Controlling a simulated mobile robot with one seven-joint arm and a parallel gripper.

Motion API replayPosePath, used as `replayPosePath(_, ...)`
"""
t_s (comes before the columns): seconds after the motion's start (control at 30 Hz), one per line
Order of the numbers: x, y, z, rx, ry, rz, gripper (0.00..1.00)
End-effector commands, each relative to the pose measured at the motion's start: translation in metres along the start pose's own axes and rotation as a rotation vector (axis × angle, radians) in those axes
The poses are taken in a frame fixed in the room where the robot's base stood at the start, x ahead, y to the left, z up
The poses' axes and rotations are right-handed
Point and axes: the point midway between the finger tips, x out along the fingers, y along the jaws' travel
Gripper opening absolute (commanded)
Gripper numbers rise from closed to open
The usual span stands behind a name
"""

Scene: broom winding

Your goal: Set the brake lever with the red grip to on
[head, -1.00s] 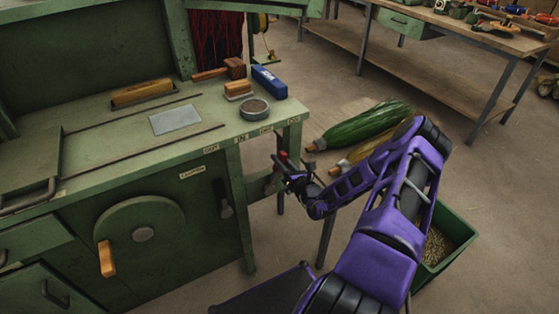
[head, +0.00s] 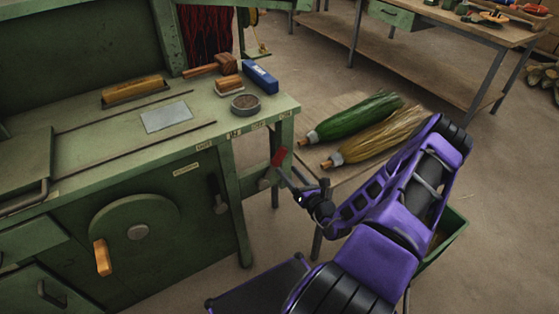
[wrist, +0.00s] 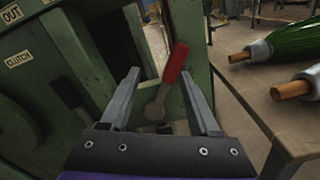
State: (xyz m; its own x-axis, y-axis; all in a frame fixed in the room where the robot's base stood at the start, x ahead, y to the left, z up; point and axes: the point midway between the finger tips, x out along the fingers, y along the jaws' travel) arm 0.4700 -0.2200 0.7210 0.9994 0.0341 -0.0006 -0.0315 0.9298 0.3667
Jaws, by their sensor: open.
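The brake lever with the red grip (head: 278,156) is at the right end of the green bench. In the wrist view its red grip (wrist: 175,63) points up and leans right from a grey pivot (wrist: 154,112) at the bottom. My gripper (head: 296,187) is just right of and below the grip in the head view. In the wrist view my gripper (wrist: 160,74) is open, with one finger on each side of the lever. The lever shows beyond the fingers, and I see no contact. I cannot read any brake position marking.
A black-handled lever (head: 217,195) is on the bench front, left of the red one, near a CLUTCH label (wrist: 19,59). A wheel (head: 137,231) with a wooden handle is further left.

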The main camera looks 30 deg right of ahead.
Motion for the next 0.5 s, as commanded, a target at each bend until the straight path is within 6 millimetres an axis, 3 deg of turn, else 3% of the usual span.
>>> replayPosePath(0.2, -0.048, -0.001, 0.0, 0.002, 0.001, -0.004, 0.62)
replayPosePath(0.5, -0.074, 0.0, 0.0, 0.0, 0.0, -0.001, 0.62)
